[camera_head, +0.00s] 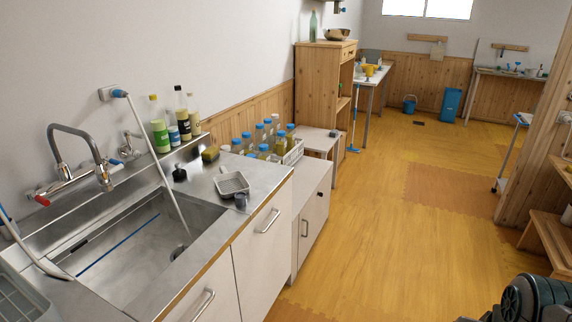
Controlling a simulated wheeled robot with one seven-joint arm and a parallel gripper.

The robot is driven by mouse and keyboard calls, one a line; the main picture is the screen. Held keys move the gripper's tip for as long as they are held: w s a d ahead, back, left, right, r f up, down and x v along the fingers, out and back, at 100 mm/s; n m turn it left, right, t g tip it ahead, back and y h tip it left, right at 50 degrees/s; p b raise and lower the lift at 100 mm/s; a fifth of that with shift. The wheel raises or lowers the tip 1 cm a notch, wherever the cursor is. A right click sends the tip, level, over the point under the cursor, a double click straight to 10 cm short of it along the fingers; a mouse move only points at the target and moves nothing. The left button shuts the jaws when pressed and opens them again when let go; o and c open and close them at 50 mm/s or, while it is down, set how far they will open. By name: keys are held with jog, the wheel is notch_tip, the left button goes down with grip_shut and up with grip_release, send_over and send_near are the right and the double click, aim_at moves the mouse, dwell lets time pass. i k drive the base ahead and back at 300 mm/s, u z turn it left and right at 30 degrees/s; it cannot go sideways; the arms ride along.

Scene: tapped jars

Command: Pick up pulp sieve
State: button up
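A small grey square pan with a pale mesh-like inside and a short handle (233,184) lies on the steel counter right of the sink. It is the thing that looks most like the pulp sieve; its mesh is too small to tell for sure. It lies flat and nothing covers it. Dark rounded parts of my own arm show in the bottom right corner, far from it. The fingers of my gripper are not in view.
The sink (150,245) holds a blue rod and a hose end. A small dark cup (241,202), a black-knobbed stopper (179,173) and a yellow sponge (210,154) stand near the pan. Blue-capped jars (264,152) stand behind. The wooden floor (400,240) on the right is clear.

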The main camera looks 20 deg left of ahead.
aim_at(228, 184)
jog(key=z, duration=0.05)
jog(key=i, duration=1.55)
jog(key=u, duration=0.5)
jog(key=i, duration=1.3)
jog(key=u, duration=1.8)
jog(key=i, duration=0.8)
jog(key=u, duration=0.7)
